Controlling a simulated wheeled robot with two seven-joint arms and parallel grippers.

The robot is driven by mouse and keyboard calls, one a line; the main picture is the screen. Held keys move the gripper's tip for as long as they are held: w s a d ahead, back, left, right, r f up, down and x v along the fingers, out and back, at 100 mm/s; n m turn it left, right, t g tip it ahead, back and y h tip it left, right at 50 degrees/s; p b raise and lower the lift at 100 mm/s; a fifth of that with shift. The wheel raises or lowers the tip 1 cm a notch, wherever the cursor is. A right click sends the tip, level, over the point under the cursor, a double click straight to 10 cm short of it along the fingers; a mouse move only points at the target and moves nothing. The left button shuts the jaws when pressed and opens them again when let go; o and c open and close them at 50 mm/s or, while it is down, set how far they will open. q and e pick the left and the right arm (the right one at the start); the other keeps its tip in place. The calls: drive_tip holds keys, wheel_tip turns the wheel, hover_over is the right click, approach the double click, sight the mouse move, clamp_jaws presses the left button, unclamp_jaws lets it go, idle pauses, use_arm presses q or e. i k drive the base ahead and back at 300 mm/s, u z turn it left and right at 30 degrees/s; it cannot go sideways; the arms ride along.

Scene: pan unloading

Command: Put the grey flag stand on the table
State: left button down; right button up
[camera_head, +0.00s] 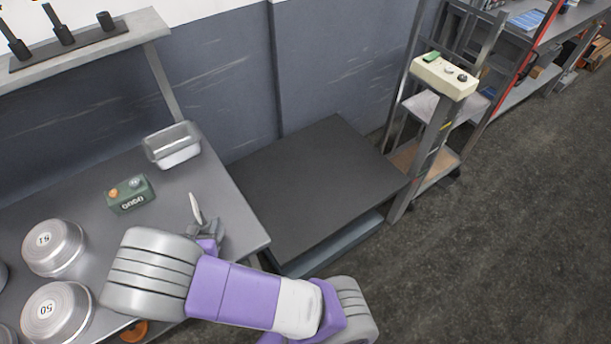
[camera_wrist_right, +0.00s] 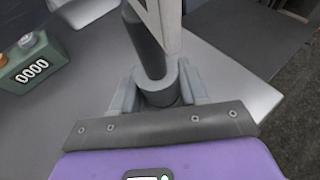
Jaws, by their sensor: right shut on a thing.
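The grey flag stand (camera_wrist_right: 150,50) is a dark grey upright post with a wider round lower end and a white flag (camera_wrist_right: 165,20) on it. My right gripper (camera_wrist_right: 160,92) is shut on the round lower part, with one finger on each side. In the head view the white flag (camera_head: 195,208) shows just beyond my right gripper (camera_head: 207,229), over the right part of the grey table (camera_head: 170,222). Whether the stand's underside touches the table is hidden. My left gripper is not in view.
A dark platform (camera_head: 310,185) lies to the right. A shelf (camera_head: 90,45) with dark posts is at upper left. Bare tabletop lies between box and gripper.

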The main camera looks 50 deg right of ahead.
sight(314, 174)
drive_tip(key=u, duration=2.3)
drive_tip(key=k, duration=2.05)
drive_tip(key=z, duration=1.75)
drive_tip(key=i, duration=0.5)
drive_tip(key=z, duration=0.1)
